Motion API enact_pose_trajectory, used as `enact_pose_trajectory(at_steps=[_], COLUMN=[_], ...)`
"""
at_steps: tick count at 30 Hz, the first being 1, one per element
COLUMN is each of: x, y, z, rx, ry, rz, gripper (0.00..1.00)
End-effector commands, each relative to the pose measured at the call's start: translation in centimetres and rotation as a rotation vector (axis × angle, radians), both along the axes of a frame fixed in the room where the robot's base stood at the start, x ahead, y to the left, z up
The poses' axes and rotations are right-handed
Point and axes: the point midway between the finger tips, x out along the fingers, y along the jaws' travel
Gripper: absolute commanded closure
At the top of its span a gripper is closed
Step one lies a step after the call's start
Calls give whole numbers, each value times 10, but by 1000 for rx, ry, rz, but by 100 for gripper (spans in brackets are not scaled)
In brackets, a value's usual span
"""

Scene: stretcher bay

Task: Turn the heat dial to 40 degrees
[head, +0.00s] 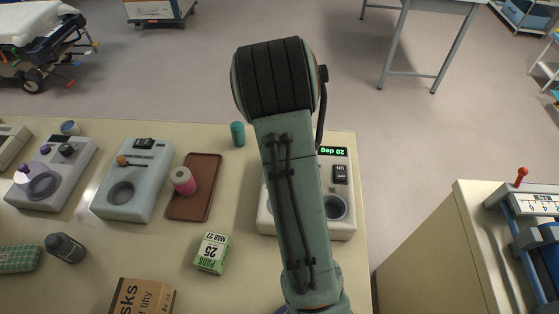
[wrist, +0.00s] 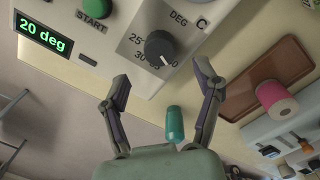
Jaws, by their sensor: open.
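The heater unit (head: 347,222) is a pale box at the table's right end, mostly hidden behind my arm in the head view. Its green display (head: 333,151) reads "20 deg"; the display (wrist: 43,34) also shows in the wrist view. The heat dial (wrist: 160,47) is a dark round knob with a printed scale around it, marked "DEG C"; some numbers are hidden. The dial is hidden in the head view. My gripper (wrist: 160,83) is open and empty, its fingertips pointing at the panel, apart from the dial. The head view hides my gripper.
A teal cylinder (head: 238,134) stands near the table's back edge, left of my arm. A brown tray (head: 207,198) with a pink-and-white roll (head: 183,181), a green-and-white box (head: 213,252) and another device (head: 135,178) are further left. An ON/OFF switch (head: 340,174) is on the heater unit.

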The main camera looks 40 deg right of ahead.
Motion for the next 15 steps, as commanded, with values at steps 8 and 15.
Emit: enact_pose_trajectory(at_steps=[8,15], x=[1,0], y=[2,3], z=[55,67], rx=[-2,1], ry=[-3,1], rz=[1,0], gripper=[34,34])
